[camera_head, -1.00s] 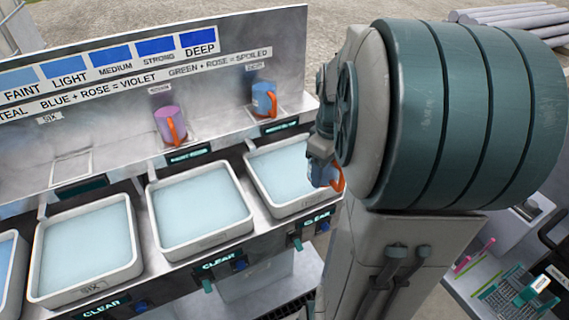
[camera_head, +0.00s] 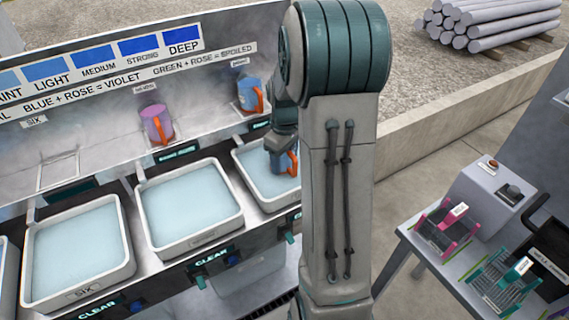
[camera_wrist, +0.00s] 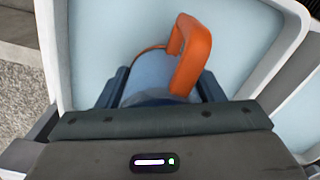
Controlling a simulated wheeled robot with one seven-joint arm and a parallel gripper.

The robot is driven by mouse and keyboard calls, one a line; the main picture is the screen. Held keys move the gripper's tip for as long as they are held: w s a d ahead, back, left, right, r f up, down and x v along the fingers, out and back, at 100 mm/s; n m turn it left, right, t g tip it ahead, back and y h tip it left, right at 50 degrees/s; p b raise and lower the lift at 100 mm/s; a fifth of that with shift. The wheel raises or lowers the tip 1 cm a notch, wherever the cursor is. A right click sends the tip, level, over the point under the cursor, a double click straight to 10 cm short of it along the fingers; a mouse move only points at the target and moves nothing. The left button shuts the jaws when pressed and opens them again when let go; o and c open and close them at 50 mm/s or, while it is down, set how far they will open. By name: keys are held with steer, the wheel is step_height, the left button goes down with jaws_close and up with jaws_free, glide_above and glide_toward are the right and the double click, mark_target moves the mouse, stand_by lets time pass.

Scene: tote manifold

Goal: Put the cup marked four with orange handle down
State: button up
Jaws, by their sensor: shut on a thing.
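A blue cup with an orange handle (camera_head: 285,163) is held at the right-hand tray in the head view. My gripper (camera_head: 277,150) is shut on it. In the wrist view the cup (camera_wrist: 150,78) sits between the two dark fingers of my gripper (camera_wrist: 160,88), its orange handle pointing away from the palm. The cup is over the tray of pale blue liquid (camera_head: 243,178); I cannot tell whether it touches the liquid. No number on the cup shows. My arm hides the right part of this tray.
A pink cup (camera_head: 157,125) and another blue cup (camera_head: 250,95), both with orange handles, stand on the ledge behind the trays. An empty outlined spot (camera_head: 58,172) is at the ledge's left.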

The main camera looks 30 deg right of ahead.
mark_target(285, 166)
steer(key=shift+f, duration=1.3)
steer(key=shift+f, duration=0.1)
steer(key=shift+f, duration=0.15)
steer(key=o, duration=1.1)
steer(key=shift+c, duration=0.2)
step_height(285, 166, up, 12)
steer(key=s+a+r+m+t, duration=0.2)
steer(key=s+a+m, duration=0.3)
steer(key=s+a, duration=0.9)
steer(key=s, duration=0.4)
steer(key=shift+a+t, duration=0.25)
steer(key=shift+t, duration=0.15)
